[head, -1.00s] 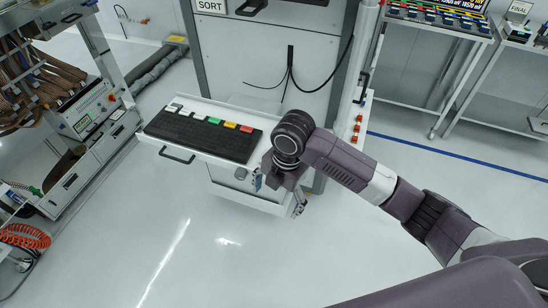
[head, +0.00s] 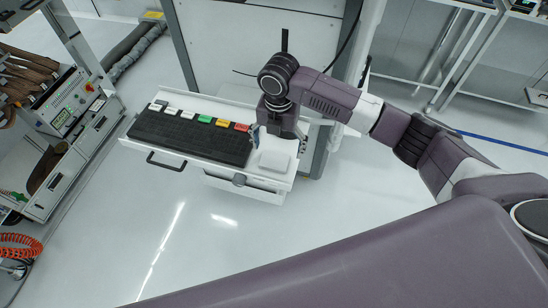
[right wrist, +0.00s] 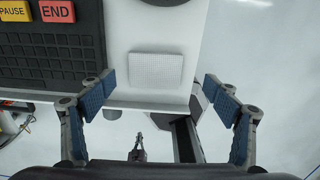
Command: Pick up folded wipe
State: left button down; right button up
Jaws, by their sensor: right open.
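The folded wipe (right wrist: 155,70) is a white, textured square lying flat on the white shelf in the right wrist view. In the head view it is a pale pad (head: 274,160) at the shelf's right end. My right gripper (right wrist: 159,94) is open and empty, its blue-padded fingers wide apart. The wipe lies beyond the fingertips, between their lines, and nothing touches it. In the head view the right gripper (head: 278,139) hangs over the shelf's right end, just behind the wipe. My left gripper is not in view.
A black keyboard panel (head: 185,135) with coloured keys fills the shelf (head: 240,181) left of the wipe. The wrist view shows its PAUSE and END keys (right wrist: 57,11). The grey machine cabinet (head: 225,50) stands behind. The floor in front is clear.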

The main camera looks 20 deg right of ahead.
aim_at(275, 158)
jog(key=shift+a+f+p, duration=0.25)
jog(key=shift+f+p, duration=0.05)
jog(key=shift+f, duration=0.3)
jog(key=f, duration=0.2)
jog(key=shift+w+a+f, duration=0.1)
jog(key=shift+w+f, duration=0.1)
jog(key=shift+f, duration=0.5)
jog(key=shift+c, duration=0.3)
jog(key=c, duration=0.8)
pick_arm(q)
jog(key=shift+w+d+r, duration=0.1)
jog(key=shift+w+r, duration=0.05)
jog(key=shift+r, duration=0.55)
